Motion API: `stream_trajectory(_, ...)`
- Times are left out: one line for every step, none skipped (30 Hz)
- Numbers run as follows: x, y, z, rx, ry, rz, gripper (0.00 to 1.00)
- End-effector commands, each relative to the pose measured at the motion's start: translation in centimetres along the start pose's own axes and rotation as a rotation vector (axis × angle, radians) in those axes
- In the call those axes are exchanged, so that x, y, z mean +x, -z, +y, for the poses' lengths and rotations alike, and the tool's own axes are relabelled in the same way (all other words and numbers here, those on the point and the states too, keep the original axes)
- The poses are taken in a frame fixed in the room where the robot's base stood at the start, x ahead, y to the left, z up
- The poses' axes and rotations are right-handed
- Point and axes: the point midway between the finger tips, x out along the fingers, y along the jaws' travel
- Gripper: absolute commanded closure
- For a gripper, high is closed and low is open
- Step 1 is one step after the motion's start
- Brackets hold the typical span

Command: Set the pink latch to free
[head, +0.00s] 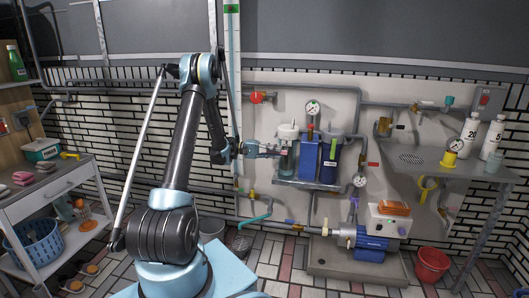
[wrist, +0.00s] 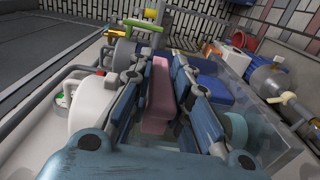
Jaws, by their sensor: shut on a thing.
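The pink latch (wrist: 157,95) is a flat, blocky piece in the middle of the wrist view. My gripper (wrist: 160,70) has its blue-grey fingers on both sides of it and is shut on it. Part of the latch is hidden by the fingers. In the head view my gripper (head: 274,152) is at the leftmost of the filter housings on the wall panel, in front of the clear housing with a white cap (head: 288,131). The latch is too small or hidden to make out there.
Blue housings (head: 309,160) stand close to the right of my gripper. Pipes, a red valve knob (head: 257,97) and a gauge (head: 312,108) are around it. A pump (head: 371,245) sits below, and a metal counter (head: 425,160) juts out at right.

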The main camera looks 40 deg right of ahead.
Motion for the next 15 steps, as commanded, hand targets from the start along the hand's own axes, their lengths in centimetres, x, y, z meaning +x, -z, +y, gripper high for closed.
stream_trajectory(0.41, 0.08, -0.19, 0.000, -0.006, -0.004, 1.00)
stream_trajectory(0.60, 0.09, -0.21, 0.000, -0.010, -0.006, 1.00)
stream_trajectory(0.83, 0.11, -0.22, 0.000, -0.016, -0.009, 1.00)
stream_trajectory(0.96, 0.12, -0.23, 0.000, -0.019, -0.010, 1.00)
stream_trajectory(1.07, 0.13, -0.24, 0.000, -0.021, -0.011, 1.00)
stream_trajectory(1.17, 0.14, -0.25, 0.000, -0.024, -0.012, 1.00)
stream_trajectory(1.22, 0.14, -0.26, 0.000, -0.025, -0.013, 1.00)
stream_trajectory(1.26, 0.15, -0.26, 0.000, -0.026, -0.013, 1.00)
stream_trajectory(1.28, 0.15, -0.27, 0.000, -0.026, -0.013, 1.00)
stream_trajectory(1.28, 0.16, -0.27, -0.001, -0.026, -0.013, 1.00)
stream_trajectory(1.28, 0.16, -0.27, -0.001, -0.026, -0.013, 1.00)
stream_trajectory(1.27, 0.17, -0.27, -0.001, -0.026, -0.013, 1.00)
stream_trajectory(1.26, 0.17, -0.27, -0.001, -0.026, -0.013, 1.00)
stream_trajectory(1.26, 0.18, -0.28, -0.001, -0.026, -0.012, 1.00)
stream_trajectory(1.25, 0.18, -0.28, -0.001, -0.026, -0.012, 1.00)
